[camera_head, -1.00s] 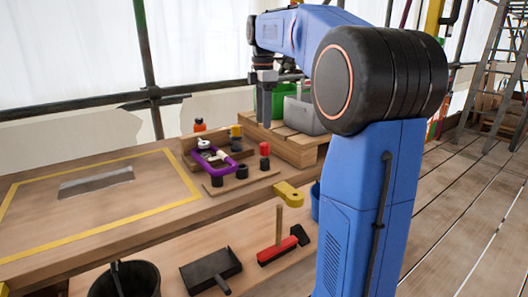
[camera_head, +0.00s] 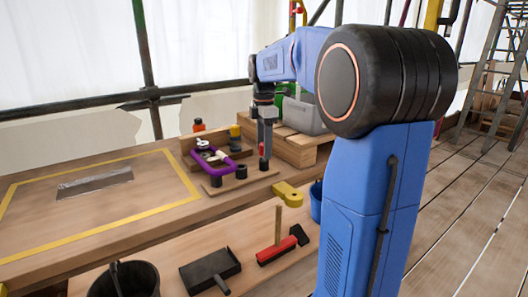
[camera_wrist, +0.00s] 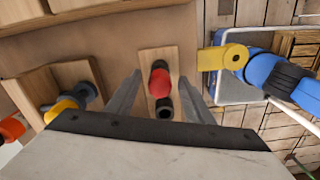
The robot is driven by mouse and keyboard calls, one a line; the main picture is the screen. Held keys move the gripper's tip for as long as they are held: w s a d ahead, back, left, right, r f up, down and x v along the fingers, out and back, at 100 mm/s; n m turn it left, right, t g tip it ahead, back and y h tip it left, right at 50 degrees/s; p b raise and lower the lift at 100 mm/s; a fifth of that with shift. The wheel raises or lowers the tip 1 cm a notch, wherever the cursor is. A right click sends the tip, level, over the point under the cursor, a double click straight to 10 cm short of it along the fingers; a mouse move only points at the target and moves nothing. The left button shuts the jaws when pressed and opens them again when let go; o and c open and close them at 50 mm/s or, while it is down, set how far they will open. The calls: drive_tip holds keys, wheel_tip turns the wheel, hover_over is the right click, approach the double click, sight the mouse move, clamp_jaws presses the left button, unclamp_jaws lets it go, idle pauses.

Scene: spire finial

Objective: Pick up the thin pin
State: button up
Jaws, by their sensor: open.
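A red-topped pin with a dark lower part (camera_head: 262,149) stands on a low wooden board (camera_head: 228,187) on the bench. It also shows in the wrist view (camera_wrist: 159,80), seen from above between my fingers. A yellow-topped dark pin (camera_head: 235,133) stands farther back and shows at the left in the wrist view (camera_wrist: 62,108). Which of the two is the thin pin, I cannot tell for sure. My gripper (camera_head: 265,154) points down, open, with its fingers on either side of the red-topped pin (camera_wrist: 160,95); contact is not visible.
Black empty-looking sockets (camera_head: 241,172) stand on the board beside a purple-framed item (camera_head: 204,163). A wooden crate (camera_head: 300,149) with grey and green bins is close behind my gripper. A yellow bracket (camera_head: 288,194) sits at the bench edge. The taped area on the left is mostly clear.

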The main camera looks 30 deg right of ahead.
drive_tip(key=c, duration=1.1)
drive_tip(key=shift+c, duration=0.2)
